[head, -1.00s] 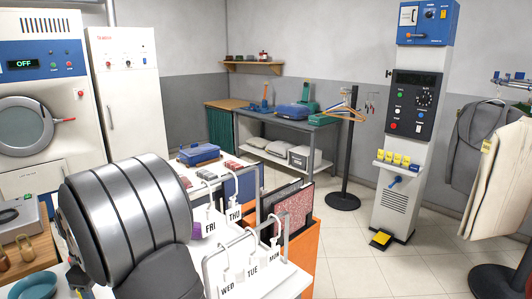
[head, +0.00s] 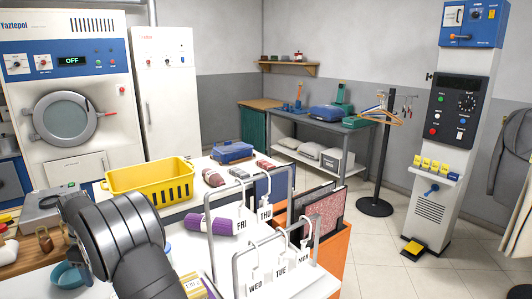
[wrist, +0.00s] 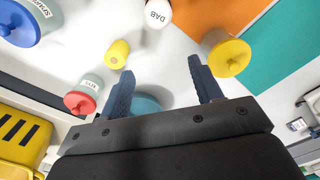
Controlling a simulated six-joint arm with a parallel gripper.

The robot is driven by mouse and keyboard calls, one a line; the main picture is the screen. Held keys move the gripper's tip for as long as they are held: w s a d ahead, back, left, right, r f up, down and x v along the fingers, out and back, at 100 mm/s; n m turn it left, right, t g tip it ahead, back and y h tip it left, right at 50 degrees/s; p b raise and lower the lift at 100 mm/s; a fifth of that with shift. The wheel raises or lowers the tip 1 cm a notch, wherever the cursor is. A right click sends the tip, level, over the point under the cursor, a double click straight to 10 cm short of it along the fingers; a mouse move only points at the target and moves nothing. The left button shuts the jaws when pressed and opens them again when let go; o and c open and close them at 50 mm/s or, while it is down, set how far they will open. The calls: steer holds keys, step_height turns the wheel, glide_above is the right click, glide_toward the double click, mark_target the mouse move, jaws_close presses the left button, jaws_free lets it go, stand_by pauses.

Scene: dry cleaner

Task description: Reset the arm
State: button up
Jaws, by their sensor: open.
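My gripper (wrist: 163,85) is open in the wrist view, its two dark fingers spread wide with nothing held between them. A round teal bowl (wrist: 148,103) shows beyond the fingers, apart from them as far as I can tell. In the head view my dark grey arm reaches in at the lower left over the white counter (head: 190,225). The fingers cannot be made out in that view. The teal bowl also shows there (head: 66,274), left of my arm.
Jars with a blue lid (wrist: 18,22), a red lid (wrist: 80,102) and a yellow lid (wrist: 229,57) stand near the fingers. A yellow basket (head: 150,181) sits behind my arm. A day-labelled rack (head: 237,245) and purple roll (head: 196,222) are to its right.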

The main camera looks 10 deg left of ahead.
steer(key=a+f, duration=0.3)
steer(key=a, duration=0.4)
steer(key=shift+s+a+f+n, duration=0.2)
steer(key=shift+s+a+n, duration=0.1)
steer(key=shift+n, duration=0.1)
